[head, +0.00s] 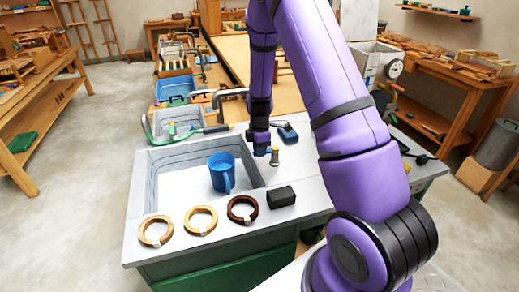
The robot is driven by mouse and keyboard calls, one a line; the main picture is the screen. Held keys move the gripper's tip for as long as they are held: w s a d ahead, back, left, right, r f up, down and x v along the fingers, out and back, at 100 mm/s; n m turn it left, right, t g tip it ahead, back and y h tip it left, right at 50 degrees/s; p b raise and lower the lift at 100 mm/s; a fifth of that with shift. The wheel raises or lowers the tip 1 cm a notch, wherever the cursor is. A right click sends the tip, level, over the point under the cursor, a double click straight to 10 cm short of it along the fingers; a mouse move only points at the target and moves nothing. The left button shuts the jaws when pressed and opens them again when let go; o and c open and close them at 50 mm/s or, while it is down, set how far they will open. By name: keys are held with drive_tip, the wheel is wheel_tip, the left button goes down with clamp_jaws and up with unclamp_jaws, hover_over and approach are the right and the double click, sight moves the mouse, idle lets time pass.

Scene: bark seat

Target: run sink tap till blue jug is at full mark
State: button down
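The blue jug (222,172) stands upright in the grey sink (177,160), near the basin's right side, with its handle toward the front. Its full mark and water level cannot be made out. My gripper (261,151) points down over the counter at the basin's right edge, right of the jug and apart from it. Its fingers are too small and dark to tell whether they are open. A small post with a yellow-green top (275,151) stands just right of my gripper; I cannot tell if it is the tap's control. Curved grey pipes (232,94) rise behind the sink.
Three wooden rings, pale (155,232), yellowish (201,219) and dark (242,209), line the front counter. A black block (281,197) sits right of them. A dark blue device (288,133) lies behind the post. A green hose (180,137) runs along the sink's back edge.

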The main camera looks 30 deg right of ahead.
drive_tip(key=shift+s+a+n, duration=0.1)
drive_tip(key=shift+s+n, duration=0.35)
drive_tip(key=shift+n, duration=0.35)
drive_tip(key=shift+s+a+n, duration=0.1)
drive_tip(key=shift+s+n, duration=0.3)
drive_tip(key=shift+n, duration=0.4)
drive_tip(key=c, duration=1)
unclamp_jaws()
drive_tip(key=shift+d, duration=0.1)
drive_tip(key=shift+o, duration=0.2)
wheel_tip(320, 180, up, 11)
drive_tip(key=shift+f, duration=0.1)
